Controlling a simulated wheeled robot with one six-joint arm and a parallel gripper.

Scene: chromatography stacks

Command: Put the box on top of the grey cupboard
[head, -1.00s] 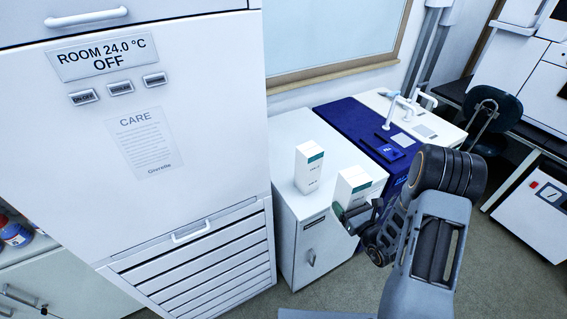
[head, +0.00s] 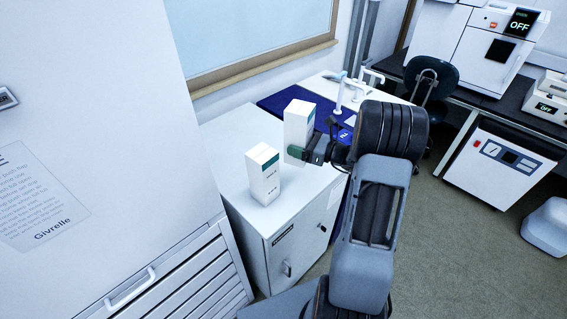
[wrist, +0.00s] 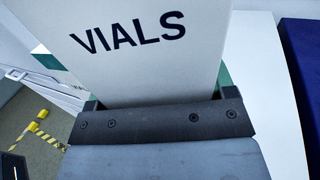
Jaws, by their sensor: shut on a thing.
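My gripper (head: 308,152) is shut on a white box (head: 298,124) with a green band, held upright at the right part of the light grey cupboard's top. In the wrist view the held box (wrist: 150,45) reads "VIALS" and fills the middle between the jaws. The cupboard (head: 225,150) has a flat pale top and a labelled front with handles. I cannot tell whether the held box touches the top. A second similar box (head: 264,180) stands upright on the cupboard, nearer the front left, apart from the held one.
A tall white cabinet (head: 100,100) stands close on the left. A dark blue surface (head: 283,99) with white taps beyond it adjoins the cupboard's far side. A window (head: 250,35) is behind. A chair (head: 432,80) and benches with instruments are at right; floor there is open.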

